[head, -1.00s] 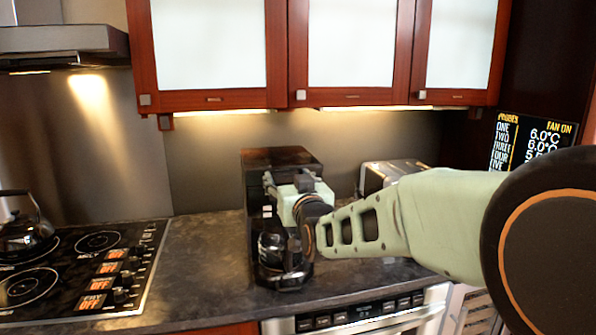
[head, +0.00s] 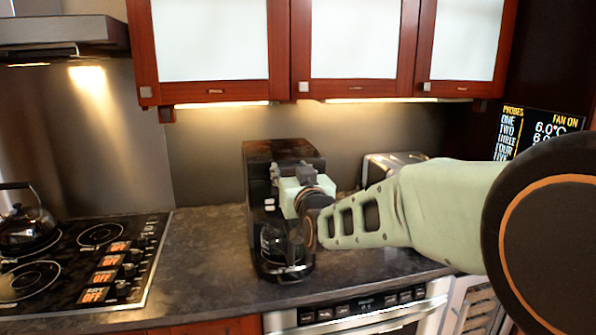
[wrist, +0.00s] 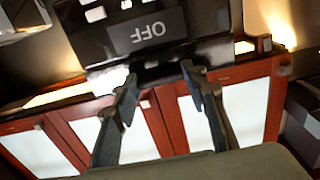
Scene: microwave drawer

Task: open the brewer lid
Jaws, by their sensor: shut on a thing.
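The black brewer (head: 262,152) stands on the counter against the back wall, with a glass carafe (head: 284,246) in its lower front. My gripper (wrist: 160,72) is at the brewer's upper front. In the wrist view its two fingers stand apart, with a dark piece of the brewer lid (wrist: 160,74) between the tips. In the head view my pale green gripper body and wrist cover much of the brewer's front, and the fingertips are hard to make out. The lid looks closed or nearly so; I cannot tell exactly. The wrist view shows the brewer's OFF display (wrist: 147,32) upside down.
A toaster (head: 392,165) stands right of the brewer, behind my arm. A cooktop (head: 75,262) with a kettle (head: 27,225) is at the left. Red-framed cabinets (head: 355,97) hang above. The counter (head: 200,250) between cooktop and brewer is clear.

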